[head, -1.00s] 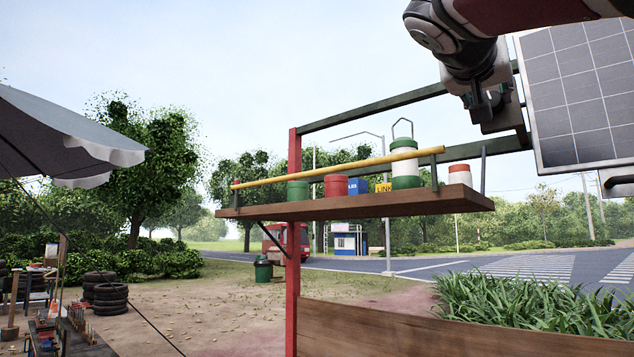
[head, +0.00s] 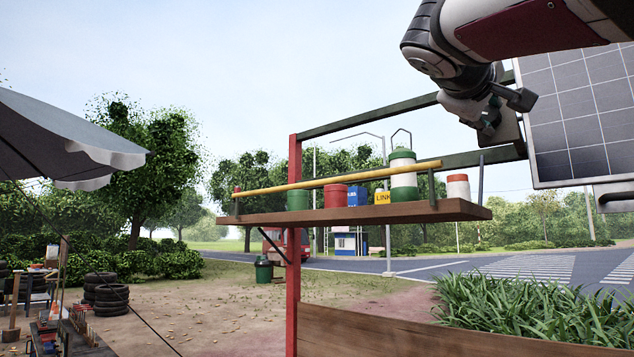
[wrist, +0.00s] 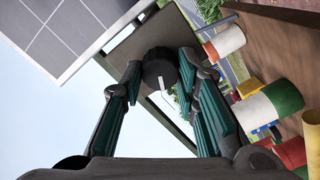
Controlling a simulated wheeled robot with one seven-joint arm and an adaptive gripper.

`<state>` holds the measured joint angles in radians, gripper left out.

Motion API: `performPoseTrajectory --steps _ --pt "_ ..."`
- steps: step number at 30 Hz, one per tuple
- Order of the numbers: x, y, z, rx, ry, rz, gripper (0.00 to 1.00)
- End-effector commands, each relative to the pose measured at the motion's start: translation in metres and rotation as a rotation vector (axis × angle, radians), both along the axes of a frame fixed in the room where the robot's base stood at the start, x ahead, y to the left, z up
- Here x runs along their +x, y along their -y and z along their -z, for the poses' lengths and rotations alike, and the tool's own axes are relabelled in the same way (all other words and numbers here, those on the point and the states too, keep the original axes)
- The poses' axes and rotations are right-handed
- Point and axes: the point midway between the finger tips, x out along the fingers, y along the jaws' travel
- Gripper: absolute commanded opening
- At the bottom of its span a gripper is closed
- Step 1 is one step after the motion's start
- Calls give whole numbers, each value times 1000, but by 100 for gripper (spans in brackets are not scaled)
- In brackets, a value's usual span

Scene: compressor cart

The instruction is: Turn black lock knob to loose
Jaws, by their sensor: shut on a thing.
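The black lock knob (wrist: 160,72) is round and dark, with a small white mark on its face, in the upper middle of the wrist view. It sits in front of a grey-brown plate (wrist: 146,38) beside the solar panel. My gripper (wrist: 160,64) has its green-padded fingers on either side of the knob and is shut on it. In the head view my gripper (head: 490,122) is at the upper right, against the same plate. The knob is hidden there behind the gripper. I cannot tell which lock position the white mark shows.
The solar panel (head: 585,110) is close to the right of my gripper. A wooden shelf (head: 350,214) below carries several cans and boxes, with a yellow bar (head: 340,180) along its front. A green rail (head: 370,116) runs behind.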

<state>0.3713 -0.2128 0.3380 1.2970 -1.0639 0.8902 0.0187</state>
Motion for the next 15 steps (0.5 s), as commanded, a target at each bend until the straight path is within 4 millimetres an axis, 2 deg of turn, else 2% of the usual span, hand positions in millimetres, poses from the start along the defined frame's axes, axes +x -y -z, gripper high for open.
performPoseTrajectory --steps 15 --pt "-1 -2 -1 -345 -348 -4 0"
